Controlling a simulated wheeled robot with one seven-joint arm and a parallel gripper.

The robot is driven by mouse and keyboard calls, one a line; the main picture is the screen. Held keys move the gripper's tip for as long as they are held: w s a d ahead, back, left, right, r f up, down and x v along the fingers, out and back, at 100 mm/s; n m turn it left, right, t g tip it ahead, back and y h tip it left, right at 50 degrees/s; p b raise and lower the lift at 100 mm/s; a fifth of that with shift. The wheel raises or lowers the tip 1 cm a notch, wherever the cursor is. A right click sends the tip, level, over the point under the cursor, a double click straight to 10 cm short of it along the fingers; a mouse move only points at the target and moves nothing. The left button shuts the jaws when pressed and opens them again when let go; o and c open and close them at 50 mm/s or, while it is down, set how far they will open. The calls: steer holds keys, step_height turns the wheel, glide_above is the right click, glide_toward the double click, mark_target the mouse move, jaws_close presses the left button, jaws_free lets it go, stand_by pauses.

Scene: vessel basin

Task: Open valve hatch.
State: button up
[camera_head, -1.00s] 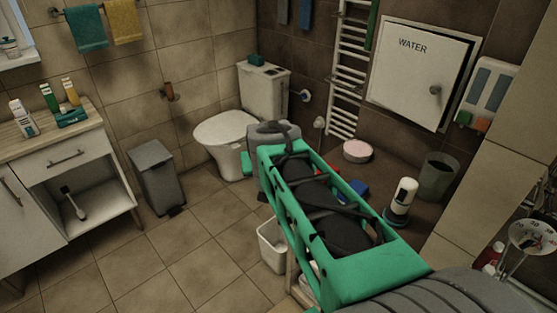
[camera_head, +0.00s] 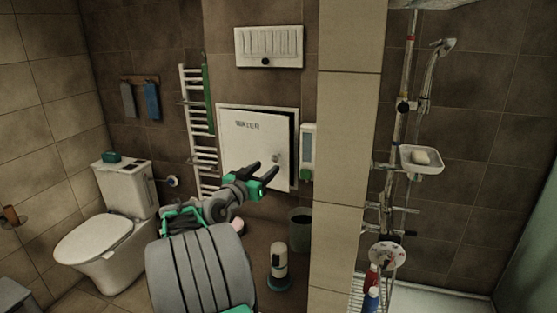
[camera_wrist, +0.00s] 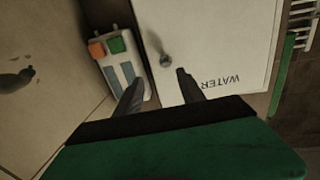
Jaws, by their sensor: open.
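The valve hatch is a white square door (camera_head: 243,148) marked WATER, in a white frame on the brown tiled wall. A dark gap shows along its right edge, so it looks slightly ajar. Its small round metal knob (camera_head: 275,158) is near the right edge. My gripper (camera_head: 268,167) is open and empty in front of the hatch, close to the knob. In the wrist view the hatch (camera_wrist: 215,35) appears upside down. The knob (camera_wrist: 166,60) shows just beyond and between the fingertips of my gripper (camera_wrist: 160,77); contact is not visible.
A white dispenser (camera_head: 308,150) hangs right of the hatch, and a tiled pillar (camera_head: 345,150) stands beyond it. A towel radiator (camera_head: 197,125) is at the left. A bin (camera_head: 300,228) and a brush holder (camera_head: 278,265) stand below. A white vent panel (camera_head: 268,47) is above.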

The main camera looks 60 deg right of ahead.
mark_target(275, 158)
steer(key=d, duration=0.2)
steer(key=w+d+p, duration=0.1)
steer(key=d, duration=0.1)
steer(key=d+p, duration=0.1)
steer(key=d, duration=0.1)
steer(key=shift+w+f, duration=0.2)
steer(key=shift+w, duration=0.1)
steer(key=shift+s+d, duration=0.4)
steer(key=shift+d, duration=0.1)
steer(key=shift+w, duration=0.25)
steer(key=shift+c, duration=1.4)
jaws_close()
steer(key=shift+s, duration=0.1)
